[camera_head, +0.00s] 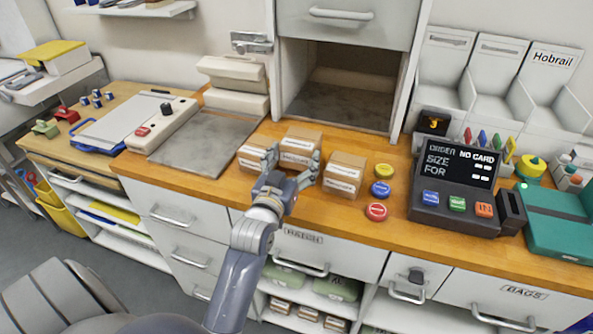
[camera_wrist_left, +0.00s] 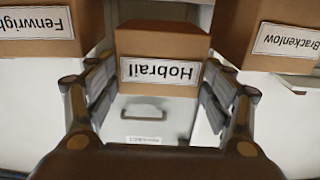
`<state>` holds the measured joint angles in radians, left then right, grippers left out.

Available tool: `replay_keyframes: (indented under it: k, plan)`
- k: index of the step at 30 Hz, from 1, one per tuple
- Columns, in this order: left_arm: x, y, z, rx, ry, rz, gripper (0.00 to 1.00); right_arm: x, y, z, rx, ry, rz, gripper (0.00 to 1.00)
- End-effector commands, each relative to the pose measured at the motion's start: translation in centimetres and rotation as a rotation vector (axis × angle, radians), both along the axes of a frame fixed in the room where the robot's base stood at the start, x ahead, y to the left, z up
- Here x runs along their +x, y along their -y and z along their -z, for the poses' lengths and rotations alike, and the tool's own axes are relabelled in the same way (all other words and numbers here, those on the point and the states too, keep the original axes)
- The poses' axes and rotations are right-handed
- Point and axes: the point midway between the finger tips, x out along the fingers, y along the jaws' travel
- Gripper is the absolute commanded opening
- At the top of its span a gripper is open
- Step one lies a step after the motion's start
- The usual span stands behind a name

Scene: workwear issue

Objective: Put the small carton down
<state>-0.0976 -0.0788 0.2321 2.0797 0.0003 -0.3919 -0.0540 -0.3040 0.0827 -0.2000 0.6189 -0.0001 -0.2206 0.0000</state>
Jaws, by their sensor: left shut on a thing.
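My left gripper (camera_head: 292,168) is shut on a small brown carton (camera_head: 301,142) with a white label, its fingers on either side of it. In the left wrist view the held carton (camera_wrist_left: 162,42) shows between the finger pads (camera_wrist_left: 158,92), its label reading "Hobrail" upside down. Whether its underside touches the wooden counter (camera_head: 215,187) cannot be told. One similar carton (camera_head: 255,150) stands to its left and another (camera_head: 345,172) to its right in the head view. The wrist view shows neighbours labelled "Fenwright" (camera_wrist_left: 40,28) and "Brackenlow" (camera_wrist_left: 275,35). My right gripper is not in view.
An open, empty cubby (camera_head: 340,98) is behind the cartons. A grey plate (camera_head: 205,137) lies left. Yellow, blue and red discs (camera_head: 381,188) and an order terminal (camera_head: 455,185) showing "NO CARD" stand right. A bin labelled "Hobrail" (camera_head: 550,75) is at back right.

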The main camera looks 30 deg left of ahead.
Motion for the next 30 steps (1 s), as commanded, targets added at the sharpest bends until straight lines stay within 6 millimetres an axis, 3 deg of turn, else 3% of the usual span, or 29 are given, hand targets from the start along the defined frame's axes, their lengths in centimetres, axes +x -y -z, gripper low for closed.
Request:
replay_keyframes:
  k: [9, 21, 22, 30]
  plan:
    - [0.0, 0.0, 3.7, 0.000, 0.002, 0.000, 0.45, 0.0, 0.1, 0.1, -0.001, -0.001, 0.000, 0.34]
    - [0.0, 0.0, 4.3, 0.001, 0.003, 0.000, 0.45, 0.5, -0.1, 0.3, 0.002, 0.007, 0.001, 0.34]
    - [0.0, 0.0, 4.3, 0.000, 0.001, 0.000, 0.81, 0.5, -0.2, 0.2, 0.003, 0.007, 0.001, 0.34]
    - [0.0, 0.0, 4.3, 0.000, 0.001, 0.000, 0.83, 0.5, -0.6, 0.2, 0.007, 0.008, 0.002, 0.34]
